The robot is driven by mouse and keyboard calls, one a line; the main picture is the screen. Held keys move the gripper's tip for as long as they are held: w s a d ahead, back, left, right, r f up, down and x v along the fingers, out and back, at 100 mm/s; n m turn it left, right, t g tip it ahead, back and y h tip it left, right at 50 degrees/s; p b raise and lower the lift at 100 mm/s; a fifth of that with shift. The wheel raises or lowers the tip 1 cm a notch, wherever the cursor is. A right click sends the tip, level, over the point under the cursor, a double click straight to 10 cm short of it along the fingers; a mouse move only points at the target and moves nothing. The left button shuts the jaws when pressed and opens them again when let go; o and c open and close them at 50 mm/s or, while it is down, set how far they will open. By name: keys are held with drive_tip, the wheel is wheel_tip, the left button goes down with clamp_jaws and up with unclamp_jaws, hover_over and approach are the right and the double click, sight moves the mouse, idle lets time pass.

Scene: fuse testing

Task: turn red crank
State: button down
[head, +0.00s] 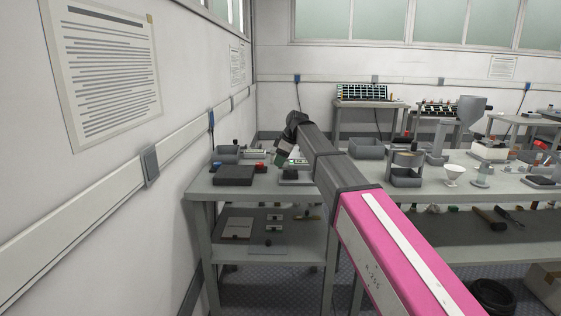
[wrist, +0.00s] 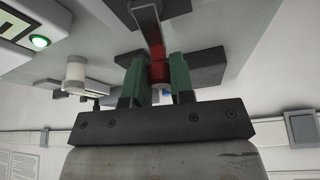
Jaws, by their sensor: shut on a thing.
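The red crank (wrist: 159,73) shows in the wrist view as a red handle on a grey arm, in front of a dark block. My gripper (wrist: 158,80) has its two green fingers on either side of the red handle and is shut on it. In the head view my gripper (head: 283,156) is at the far end of my arm, over the left bench. The crank is hidden or too small to make out there.
Grey bins (head: 366,148) stand right of my arm. The wall is close on the left.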

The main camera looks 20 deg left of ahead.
sight(290, 168)
idle(0.4)
drive_tip(key=c, duration=1)
unclamp_jaws()
drive_tip(key=shift+r, duration=0.1)
drive_tip(key=v, duration=1)
drive_tip(key=shift+d+r, duration=0.15)
drive_tip(key=shift+r, duration=0.2)
